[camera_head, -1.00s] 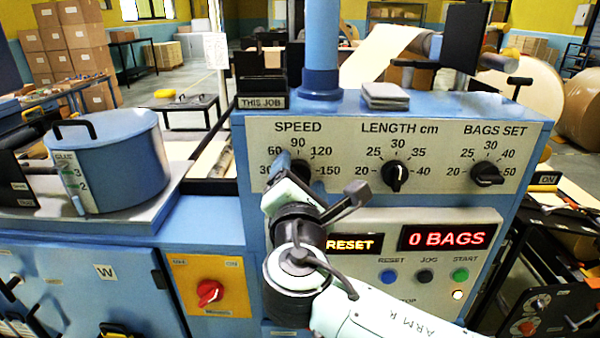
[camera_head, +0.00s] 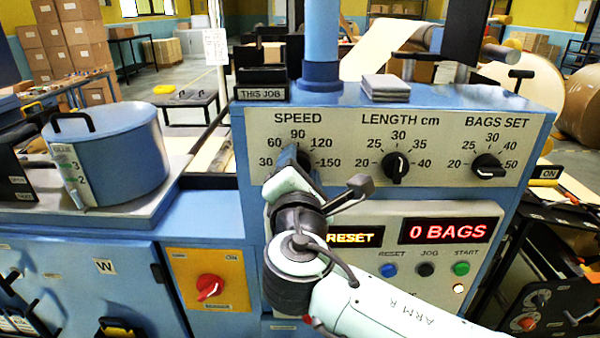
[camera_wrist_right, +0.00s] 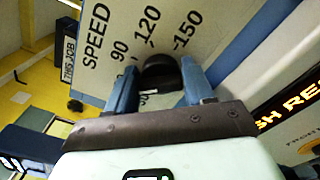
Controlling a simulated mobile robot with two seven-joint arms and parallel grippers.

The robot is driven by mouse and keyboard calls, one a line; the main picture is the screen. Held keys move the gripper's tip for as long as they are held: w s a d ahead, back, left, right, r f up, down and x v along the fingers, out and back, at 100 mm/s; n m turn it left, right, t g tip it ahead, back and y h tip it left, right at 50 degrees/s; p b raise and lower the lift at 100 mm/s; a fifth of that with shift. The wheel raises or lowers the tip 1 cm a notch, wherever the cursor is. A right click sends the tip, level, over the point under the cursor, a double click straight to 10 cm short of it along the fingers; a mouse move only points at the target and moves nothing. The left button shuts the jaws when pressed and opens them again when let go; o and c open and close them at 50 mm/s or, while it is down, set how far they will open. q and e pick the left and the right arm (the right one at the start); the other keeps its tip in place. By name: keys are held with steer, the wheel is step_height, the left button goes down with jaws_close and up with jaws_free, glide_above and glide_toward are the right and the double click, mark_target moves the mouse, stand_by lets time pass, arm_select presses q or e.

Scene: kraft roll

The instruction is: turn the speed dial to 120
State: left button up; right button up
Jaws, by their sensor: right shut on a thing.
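The speed dial (camera_wrist_right: 160,70) is a black knob on the pale panel. In the right wrist view it sits between the two blue fingers of my right gripper (camera_wrist_right: 160,88), which is shut on it. The marks 90, 120 and 150 show beyond the knob. In the head view my right gripper (camera_head: 298,172) covers most of the dial, below the 90 mark. The dial's pointer is hidden or too unclear to read. My left gripper is not in view.
The length dial (camera_head: 396,167) and bags set dial (camera_head: 488,166) are to the right on the same panel. Below are a lit display (camera_head: 450,231) reading 0 BAGS and three buttons. A red switch (camera_head: 209,288) is lower left. A blue glue pot (camera_head: 115,160) stands at left.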

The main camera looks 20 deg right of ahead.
steer(key=m+b, duration=0.2)
steer(key=m, duration=0.1)
steer(key=shift+f+b, duration=0.2)
steer(key=shift+b, duration=0.15)
steer(key=m+b, duration=0.2)
steer(key=m, duration=0.2)
steer(key=shift+f+b, duration=0.1)
steer(key=shift+b, duration=0.2)
steer(key=m+b, duration=0.3)
steer(key=m, duration=0.2)
steer(key=shift+f, duration=0.1)
arm_select(q)
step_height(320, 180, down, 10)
steer(key=b, duration=0.2)
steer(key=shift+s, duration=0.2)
arm_select(e)
steer(key=m, duration=0.4)
steer(key=shift+m, duration=0.3)
steer(key=o, duration=1)
steer(key=shift+c, duration=0.2)
